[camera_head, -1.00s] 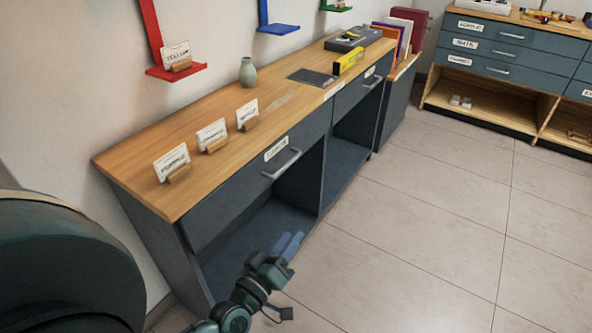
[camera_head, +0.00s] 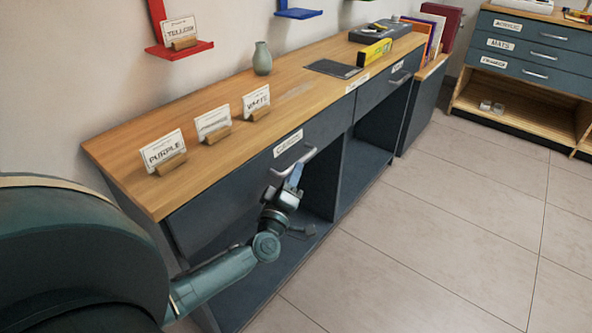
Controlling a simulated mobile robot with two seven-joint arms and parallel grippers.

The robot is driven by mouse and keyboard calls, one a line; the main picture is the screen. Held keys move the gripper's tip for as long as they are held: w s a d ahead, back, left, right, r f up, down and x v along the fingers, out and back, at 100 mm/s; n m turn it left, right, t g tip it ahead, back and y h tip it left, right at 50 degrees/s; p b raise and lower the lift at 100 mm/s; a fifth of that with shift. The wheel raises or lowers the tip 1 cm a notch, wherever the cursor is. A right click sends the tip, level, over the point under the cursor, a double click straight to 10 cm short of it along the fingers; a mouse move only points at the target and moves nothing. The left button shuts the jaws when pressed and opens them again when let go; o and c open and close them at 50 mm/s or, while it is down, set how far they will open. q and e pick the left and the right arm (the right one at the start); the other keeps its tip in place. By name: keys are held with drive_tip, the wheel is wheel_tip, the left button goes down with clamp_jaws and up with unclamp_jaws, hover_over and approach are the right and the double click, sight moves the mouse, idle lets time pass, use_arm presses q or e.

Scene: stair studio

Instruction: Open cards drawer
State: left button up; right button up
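The labelled drawer (camera_head: 240,179) has a dark blue-grey front under the wooden counter. It looks shut, with its front about flush with the counter. Its white label (camera_head: 288,143) is too blurred to read surely. Its grey bar handle (camera_head: 306,154) sits below the label. My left gripper (camera_head: 295,174) is at the handle, coming from below and in front. Its bluish fingertips overlap the handle's middle in the head view. I cannot tell whether they touch it or close around it. My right gripper is not in view.
Several card holders, a vase (camera_head: 262,58) and a dark flat pad (camera_head: 333,69) stand on the counter (camera_head: 215,105). A second drawer (camera_head: 384,84) lies further right. Open shelf space is below. The tiled floor (camera_head: 430,230) in front is clear.

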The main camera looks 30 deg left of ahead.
use_arm(q)
drive_tip(key=shift+x, duration=1.4)
drive_tip(key=shift+c, duration=0.3)
clamp_jaws()
